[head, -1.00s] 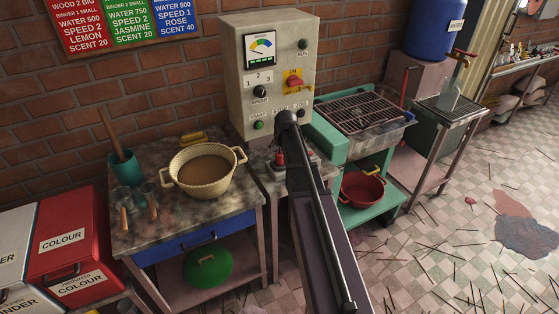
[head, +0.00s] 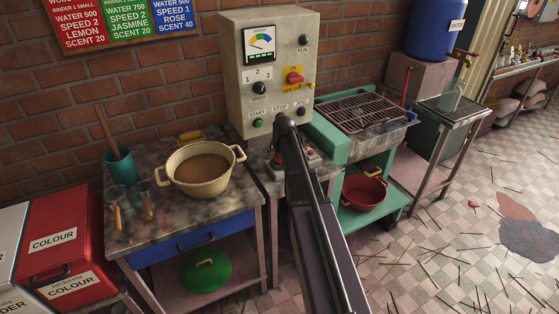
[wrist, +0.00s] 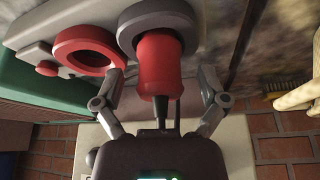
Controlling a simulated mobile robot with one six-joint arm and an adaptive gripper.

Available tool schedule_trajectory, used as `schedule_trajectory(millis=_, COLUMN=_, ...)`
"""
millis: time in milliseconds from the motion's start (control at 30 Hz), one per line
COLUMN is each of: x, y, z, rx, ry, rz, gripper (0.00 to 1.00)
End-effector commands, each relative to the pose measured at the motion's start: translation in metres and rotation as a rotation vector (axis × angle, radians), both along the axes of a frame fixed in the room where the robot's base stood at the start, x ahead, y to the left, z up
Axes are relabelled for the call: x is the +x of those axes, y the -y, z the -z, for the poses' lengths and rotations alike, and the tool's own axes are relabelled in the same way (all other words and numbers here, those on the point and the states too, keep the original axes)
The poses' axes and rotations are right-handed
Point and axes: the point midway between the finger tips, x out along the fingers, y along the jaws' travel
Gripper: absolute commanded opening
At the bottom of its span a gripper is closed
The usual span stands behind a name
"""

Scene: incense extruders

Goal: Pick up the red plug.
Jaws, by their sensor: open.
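The red plug (wrist: 160,62) shows in the wrist view, with its upper end in a dark grey ring (wrist: 152,20) and a thin dark stem at its lower end. My gripper (wrist: 163,78) is open, with one finger on each side of the plug. Gaps show between the fingers and the plug, wider on the right. In the head view my arm hides most of this spot. A small bit of red, perhaps the plug, shows just left of the arm (head: 277,159).
A red ring (wrist: 62,48) lies close to the left finger in the wrist view, with a small red button (wrist: 47,68) beyond it. A control box (head: 270,100) rises behind my arm. A cream pot (head: 200,185) stands on the left table.

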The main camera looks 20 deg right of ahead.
Motion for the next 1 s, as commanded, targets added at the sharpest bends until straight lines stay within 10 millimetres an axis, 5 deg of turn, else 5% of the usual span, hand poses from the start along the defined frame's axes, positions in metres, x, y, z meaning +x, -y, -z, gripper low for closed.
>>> schedule_trajectory(millis=433, x=-0.0001, y=0.0, z=-0.0004, rx=0.0, ry=0.0, rz=0.0, gripper=0.93)
schedule_trajectory(millis=733, x=-0.0001, y=0.0, z=-0.0003, rx=0.0, ry=0.0, rz=0.0, gripper=0.04)
schedule_trajectory(millis=1000, x=-0.0001, y=0.0001, z=-0.0004, rx=0.0, ry=0.0, rz=0.0, gripper=0.04)
